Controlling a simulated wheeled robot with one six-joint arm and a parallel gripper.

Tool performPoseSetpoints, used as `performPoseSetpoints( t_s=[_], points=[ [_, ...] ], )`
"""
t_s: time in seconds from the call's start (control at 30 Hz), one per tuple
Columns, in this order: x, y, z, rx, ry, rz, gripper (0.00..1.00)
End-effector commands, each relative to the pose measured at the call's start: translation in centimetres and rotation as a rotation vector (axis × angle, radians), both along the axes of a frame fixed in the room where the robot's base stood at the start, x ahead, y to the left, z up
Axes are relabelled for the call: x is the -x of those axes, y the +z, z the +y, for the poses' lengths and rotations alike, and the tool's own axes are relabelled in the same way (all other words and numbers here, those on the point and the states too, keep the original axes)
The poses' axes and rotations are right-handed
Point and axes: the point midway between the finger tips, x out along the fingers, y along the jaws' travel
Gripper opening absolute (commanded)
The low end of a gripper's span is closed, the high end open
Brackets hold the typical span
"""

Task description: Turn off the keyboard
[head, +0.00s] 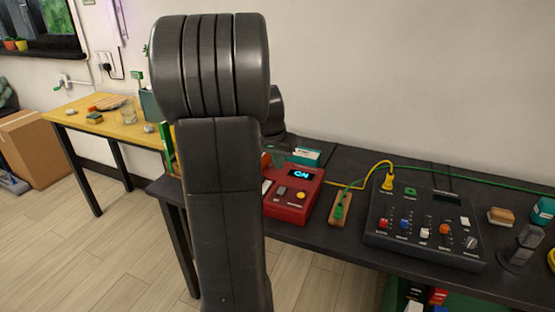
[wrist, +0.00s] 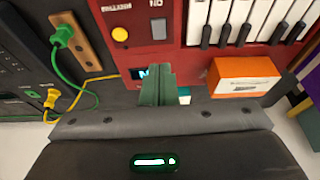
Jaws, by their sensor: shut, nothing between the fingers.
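The red keyboard (head: 289,210) stands on the dark bench, partly hidden behind my arm in the head view. Its lit display (head: 301,174) seems to read "ON". In the wrist view the keyboard (wrist: 185,58) appears upside down, with white and black keys (wrist: 235,20), a yellow button (wrist: 120,34) and a grey switch (wrist: 158,29). My gripper (wrist: 157,72) is shut and empty, its green fingers in front of the keyboard's display edge and partly covering the display (wrist: 137,74). Whether they touch it cannot be told. My gripper is hidden in the head view.
A wooden block with a green plug (head: 341,208) and a dark mixer (head: 424,228) with cables stand right of the keyboard. An orange box (wrist: 243,76) lies close to the fingers. A yellow table (head: 66,115) stands at the left, with bare floor in front.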

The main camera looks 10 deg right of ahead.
Motion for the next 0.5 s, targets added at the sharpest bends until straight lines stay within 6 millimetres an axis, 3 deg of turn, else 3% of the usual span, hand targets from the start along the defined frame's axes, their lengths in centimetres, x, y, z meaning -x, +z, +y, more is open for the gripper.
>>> performPoseSetpoints(
  t_s=[0.2,0.5],
  points=[
    [-1.3,-4.8,-1.0,-0.001,-0.002,0.004,0.00],
    [-1.9,-8.7,-1.3,0.000,0.000,0.001,0.00]
  ],
)
